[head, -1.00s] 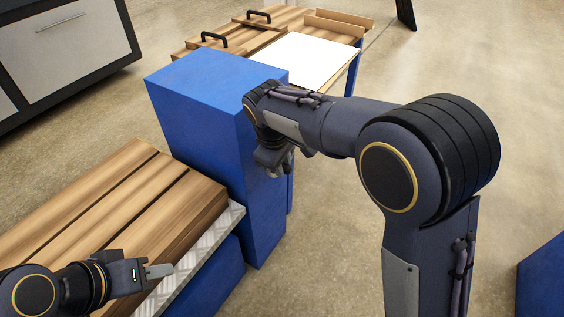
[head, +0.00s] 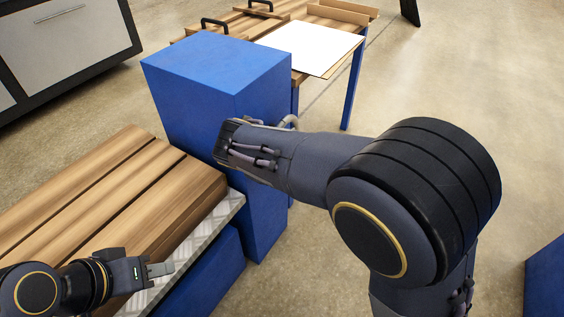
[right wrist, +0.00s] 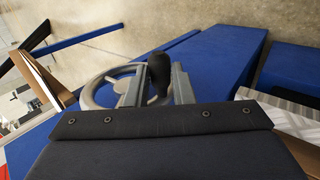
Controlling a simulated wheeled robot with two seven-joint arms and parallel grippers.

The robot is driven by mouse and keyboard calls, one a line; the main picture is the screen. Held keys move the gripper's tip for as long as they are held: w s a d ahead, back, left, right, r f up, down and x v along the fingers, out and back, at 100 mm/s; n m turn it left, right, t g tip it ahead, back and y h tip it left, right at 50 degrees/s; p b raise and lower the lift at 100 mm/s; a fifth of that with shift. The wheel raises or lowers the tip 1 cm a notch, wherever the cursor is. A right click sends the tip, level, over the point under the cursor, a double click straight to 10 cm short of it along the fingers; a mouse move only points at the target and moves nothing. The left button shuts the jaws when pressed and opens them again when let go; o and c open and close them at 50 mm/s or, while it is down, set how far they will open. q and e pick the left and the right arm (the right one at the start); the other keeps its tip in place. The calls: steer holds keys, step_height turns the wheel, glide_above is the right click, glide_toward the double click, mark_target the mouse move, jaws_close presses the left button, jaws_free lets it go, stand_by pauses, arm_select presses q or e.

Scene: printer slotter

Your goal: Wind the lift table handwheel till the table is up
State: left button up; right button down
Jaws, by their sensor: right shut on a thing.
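The lift table shows in the head view as a tread-plate top (head: 230,208) over a blue base, with a stack of wooden boards (head: 110,190) on it. Beside it stands a tall blue housing (head: 215,85). Only a bit of the grey handwheel (head: 291,121) shows past my right forearm. In the right wrist view the handwheel rim (right wrist: 92,92) and its black knob (right wrist: 158,70) are clear. My right gripper (right wrist: 155,85) is shut on the knob, one finger on each side. My left gripper (head: 160,269) hangs empty over the near boards; its jaw gap cannot be made out.
A wooden table (head: 235,25) with black handles and a white sheet (head: 312,47) stands behind the housing. A grey cabinet (head: 75,45) is at the far left. A blue block (head: 546,278) is at the lower right. Open floor lies to the right.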

arm_select(q)
steer(key=shift+f+b, duration=1.1)
steer(key=shift+f, duration=0.4)
arm_select(e)
steer(key=shift+f+t+h, duration=0.5)
steer(key=shift+f+t, duration=0.15)
steer(key=shift+t, duration=0.15)
steer(key=c, duration=1.3)
jaws_free()
steer(key=shift+o, duration=0.2)
arm_select(q)
steer(key=shift+r, duration=0.1)
arm_select(e)
steer(key=shift+a+r, duration=0.1)
arm_select(q)
step_height(320, 180, up, 3)
steer(key=p, duration=0.3)
arm_select(e)
steer(key=v, duration=0.7)
steer(key=shift+s+r, duration=0.15)
steer(key=shift+s, duration=0.15)
